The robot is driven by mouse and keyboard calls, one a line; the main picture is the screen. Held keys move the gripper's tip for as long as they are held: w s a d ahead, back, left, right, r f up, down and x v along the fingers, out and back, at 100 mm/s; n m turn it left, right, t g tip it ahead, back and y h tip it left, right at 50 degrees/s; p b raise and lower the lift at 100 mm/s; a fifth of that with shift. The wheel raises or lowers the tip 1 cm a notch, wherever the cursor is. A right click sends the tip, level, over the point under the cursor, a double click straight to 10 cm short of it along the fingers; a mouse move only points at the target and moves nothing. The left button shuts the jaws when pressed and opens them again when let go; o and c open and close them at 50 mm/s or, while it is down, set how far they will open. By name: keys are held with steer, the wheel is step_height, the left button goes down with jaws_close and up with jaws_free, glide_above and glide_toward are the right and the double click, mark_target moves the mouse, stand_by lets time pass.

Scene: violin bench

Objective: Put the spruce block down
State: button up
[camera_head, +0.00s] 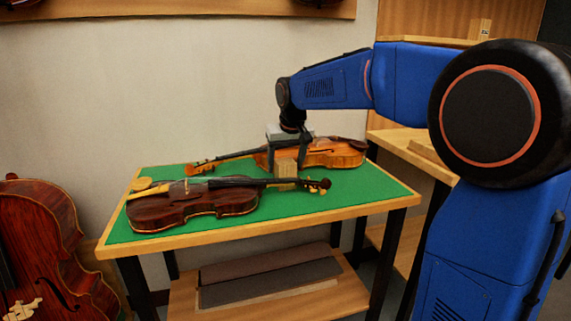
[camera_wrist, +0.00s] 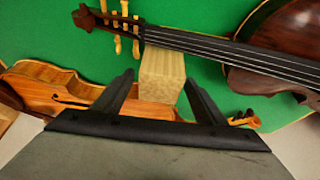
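The pale spruce block (camera_head: 286,167) shows near the middle of the green-topped bench (camera_head: 372,192), below and between the fingers of my gripper (camera_head: 288,156). In the wrist view the block (camera_wrist: 161,76) sits between the two dark fingertips of my gripper (camera_wrist: 160,76), one on each side. The fingertips are very close to its sides; whether they press on it I cannot tell. The block's underside is hidden, so its contact with the bench top is unclear.
A dark violin (camera_head: 192,203) lies in front, its neck and scroll (camera_head: 318,186) close to the block. An orange violin (camera_head: 335,153) lies behind, partly hidden by my gripper. Bare green cloth is free at the front right. A cello (camera_head: 38,245) stands at left.

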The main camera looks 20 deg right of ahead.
steer(key=shift+r, duration=0.1)
steer(key=v, duration=1.2)
steer(key=shift+s, duration=0.1)
